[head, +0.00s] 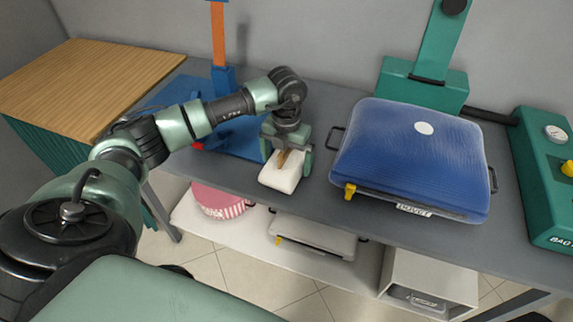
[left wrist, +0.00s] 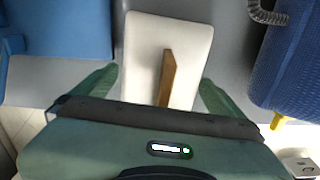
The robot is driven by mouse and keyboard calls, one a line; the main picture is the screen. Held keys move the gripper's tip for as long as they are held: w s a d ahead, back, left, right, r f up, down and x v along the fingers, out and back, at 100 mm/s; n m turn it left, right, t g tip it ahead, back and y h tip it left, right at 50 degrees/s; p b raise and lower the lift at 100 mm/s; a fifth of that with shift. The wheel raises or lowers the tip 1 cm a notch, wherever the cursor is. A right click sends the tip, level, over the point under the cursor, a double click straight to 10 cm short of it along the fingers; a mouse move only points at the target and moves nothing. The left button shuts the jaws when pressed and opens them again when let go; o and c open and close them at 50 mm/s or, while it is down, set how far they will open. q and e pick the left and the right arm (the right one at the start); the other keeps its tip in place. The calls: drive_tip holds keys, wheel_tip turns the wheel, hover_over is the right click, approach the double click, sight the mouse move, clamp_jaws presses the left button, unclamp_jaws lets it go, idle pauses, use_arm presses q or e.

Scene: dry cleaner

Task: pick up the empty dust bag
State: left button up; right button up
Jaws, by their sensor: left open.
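A white, flat, rounded block with a brown upright strip on top (head: 279,179) lies near the front edge of the grey table. It is likely the empty dust bag, but I cannot confirm that from its look. My left gripper (head: 288,160) is open over it, pointing down. In the left wrist view, the white item (left wrist: 145,40) lies ahead, with the brown strip (left wrist: 167,75) between the spread fingers of the gripper (left wrist: 157,95). I cannot tell whether the fingers touch it. My right gripper is not in view.
A blue padded case (head: 410,155) with a yellow tag lies to the right on the grey table (head: 325,205). A blue stand (head: 225,130) is behind left, and green machines (head: 545,190) stand at the right. A pink striped item (head: 217,200) sits on the white shelf below.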

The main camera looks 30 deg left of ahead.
use_arm(q)
drive_tip(key=c, duration=1.2)
drive_tip(key=shift+r, duration=0.1)
drive_tip(key=shift+c, duration=0.2)
